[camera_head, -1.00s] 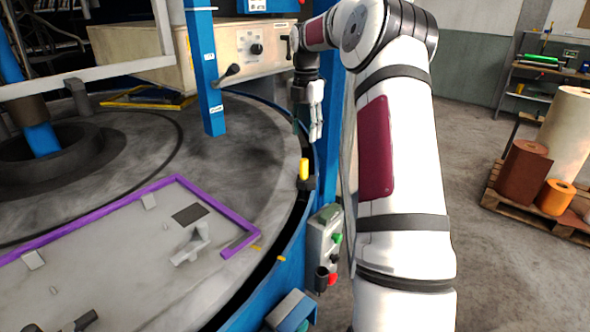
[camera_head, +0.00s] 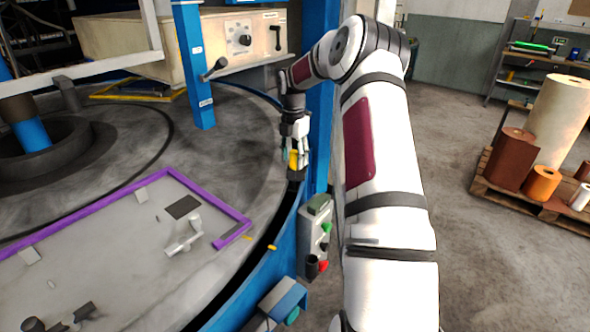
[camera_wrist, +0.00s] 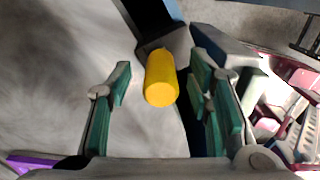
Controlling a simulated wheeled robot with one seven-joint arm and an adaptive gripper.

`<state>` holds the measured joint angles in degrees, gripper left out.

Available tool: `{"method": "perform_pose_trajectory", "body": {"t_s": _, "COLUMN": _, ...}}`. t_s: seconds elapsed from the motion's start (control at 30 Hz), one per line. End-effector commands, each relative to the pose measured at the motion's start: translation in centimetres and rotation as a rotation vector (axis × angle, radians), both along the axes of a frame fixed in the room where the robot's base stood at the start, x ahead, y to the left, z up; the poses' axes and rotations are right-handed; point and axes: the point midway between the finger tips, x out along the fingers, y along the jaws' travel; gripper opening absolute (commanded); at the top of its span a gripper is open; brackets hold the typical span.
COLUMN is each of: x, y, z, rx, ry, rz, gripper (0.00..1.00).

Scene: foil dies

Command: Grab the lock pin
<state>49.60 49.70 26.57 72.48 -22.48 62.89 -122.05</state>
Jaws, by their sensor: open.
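The lock pin (camera_head: 293,160) has a yellow cylindrical head and stands in a dark holder (camera_head: 296,175) at the rim of the round table. In the wrist view the yellow head (camera_wrist: 161,80) lies between the two green-padded fingers, nearer the right one, with a visible gap to the left one. My gripper (camera_head: 296,150) is open and hangs over the pin from above. It also shows open in the wrist view (camera_wrist: 165,105). In the head view the fingers partly cover the pin. I cannot tell whether a finger touches it.
The grey round table (camera_head: 150,215) bears a plate with a purple edge (camera_head: 85,209). A blue upright post (camera_head: 322,125) stands close right of my gripper. A control box with buttons (camera_head: 314,240) is below. A blue bar with a black lever (camera_head: 193,70) is behind left.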

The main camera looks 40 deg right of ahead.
Motion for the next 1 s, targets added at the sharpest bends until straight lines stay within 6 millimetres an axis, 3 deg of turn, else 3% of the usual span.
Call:
{"method": "perform_pose_trajectory", "body": {"t_s": 0.13, "x": -0.08, "y": -0.05, "z": -1.25, "rx": 0.000, "ry": 0.001, "rz": 0.000, "gripper": 0.46}}
{"method": "perform_pose_trajectory", "body": {"t_s": 0.37, "x": -0.02, "y": -0.06, "z": -1.43, "rx": -0.002, "ry": 0.000, "rz": 0.000, "gripper": 0.46}}
{"method": "perform_pose_trajectory", "body": {"t_s": 0.6, "x": -0.03, "y": -0.07, "z": -1.41, "rx": -0.001, "ry": 0.000, "rz": -0.001, "gripper": 0.00}}
{"method": "perform_pose_trajectory", "body": {"t_s": 1.0, "x": 0.00, "y": -0.09, "z": -1.10, "rx": -0.002, "ry": -0.001, "rz": -0.001, "gripper": 0.00}}
